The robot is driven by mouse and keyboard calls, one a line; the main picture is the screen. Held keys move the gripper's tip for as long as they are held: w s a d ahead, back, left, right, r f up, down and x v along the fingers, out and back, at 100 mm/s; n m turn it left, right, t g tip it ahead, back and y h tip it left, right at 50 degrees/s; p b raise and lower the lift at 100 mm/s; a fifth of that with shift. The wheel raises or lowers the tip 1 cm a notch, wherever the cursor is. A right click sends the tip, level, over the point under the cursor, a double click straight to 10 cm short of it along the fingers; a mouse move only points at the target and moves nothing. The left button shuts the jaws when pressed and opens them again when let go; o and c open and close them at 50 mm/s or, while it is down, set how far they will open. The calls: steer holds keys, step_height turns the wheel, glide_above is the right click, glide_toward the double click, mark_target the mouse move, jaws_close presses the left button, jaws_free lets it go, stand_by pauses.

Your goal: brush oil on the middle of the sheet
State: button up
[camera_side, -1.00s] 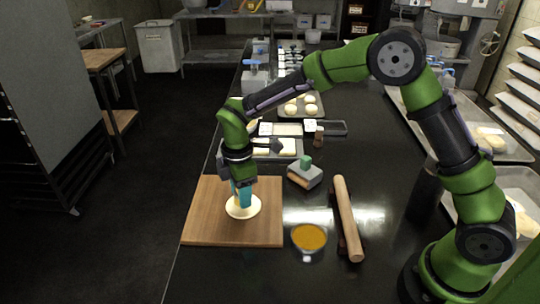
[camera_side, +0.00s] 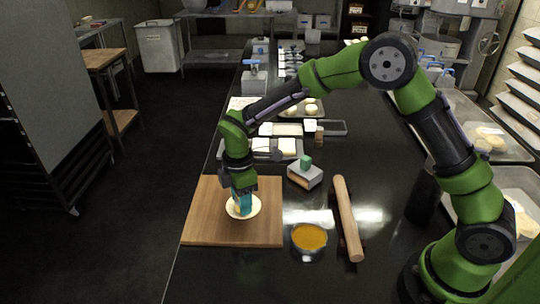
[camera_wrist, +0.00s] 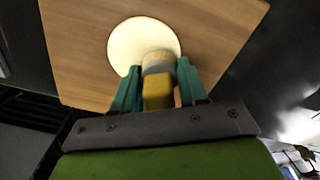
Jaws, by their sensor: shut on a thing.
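The sheet (camera_side: 254,213) is a round, pale piece of dough lying flat on a wooden board (camera_side: 204,226). It also shows in the wrist view (camera_wrist: 130,40). My gripper (camera_side: 242,201) points down over the sheet. In the wrist view its teal fingers (camera_wrist: 157,90) are shut on a brush (camera_wrist: 158,90) with a yellow handle and a grey band. The brush's far end is over the sheet, near its lower right part in the wrist view. I cannot tell whether the bristles touch. A glass bowl of amber oil (camera_side: 309,237) stands right of the board.
A rolling pin (camera_side: 347,218) lies right of the bowl on a stand. A grey block-like item with a green knob (camera_side: 305,173) sits behind the bowl. Trays of dough (camera_side: 285,148) lie farther back. The counter's left edge runs beside the board.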

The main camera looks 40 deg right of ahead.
steer(key=shift+f, duration=0.55)
stand_by(0.4)
steer(key=shift+w+d, duration=0.1)
steer(key=shift+w+d, duration=1.2)
steer(key=shift+w, duration=0.2)
steer(key=shift+s+a, duration=0.7)
steer(key=shift+s, duration=0.1)
steer(key=shift+a, duration=0.1)
steer(key=shift+s+a, duration=0.5)
steer(key=shift+s, duration=0.2)
steer(key=shift+w+d, duration=1.4)
steer(key=shift+w, duration=0.1)
steer(key=shift+s+a+r, duration=0.1)
steer(key=shift+s+a, duration=0.7)
stand_by(0.4)
steer(key=shift+s+a, duration=0.6)
steer(key=shift+s, duration=0.1)
